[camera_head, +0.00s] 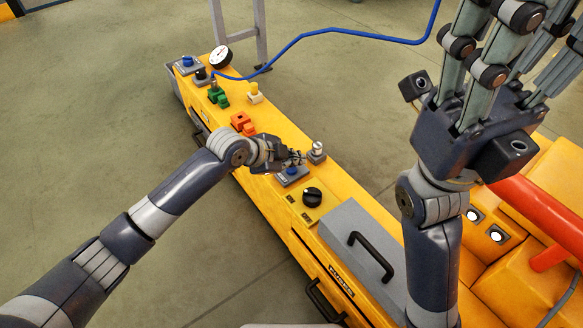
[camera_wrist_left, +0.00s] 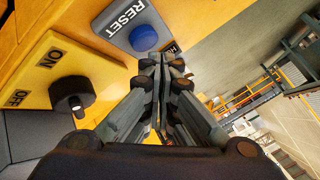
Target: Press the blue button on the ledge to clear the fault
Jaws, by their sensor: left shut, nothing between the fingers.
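A blue button (camera_head: 292,170) sits on a grey plate on the yellow ledge (camera_head: 272,203). In the left wrist view the button (camera_wrist_left: 143,38) stands on a plate marked RESET. My left gripper (camera_head: 296,158) is shut and empty, with its fingers right by this button in the head view. In the left wrist view its fingertips (camera_wrist_left: 163,62) lie just below the button; I cannot tell whether they touch it. My right gripper (camera_head: 522,45) is raised at the upper right with its fingers spread; its fingertips are cut off by the top edge.
A black ON/OFF knob (camera_head: 312,196), a grey-topped post (camera_head: 317,150), orange blocks (camera_head: 241,122), green parts (camera_head: 217,95) and a gauge (camera_head: 220,57) stand along the ledge. Another blue button (camera_head: 187,61) is at its far end. A grey box (camera_head: 352,243) with a black handle is nearer.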

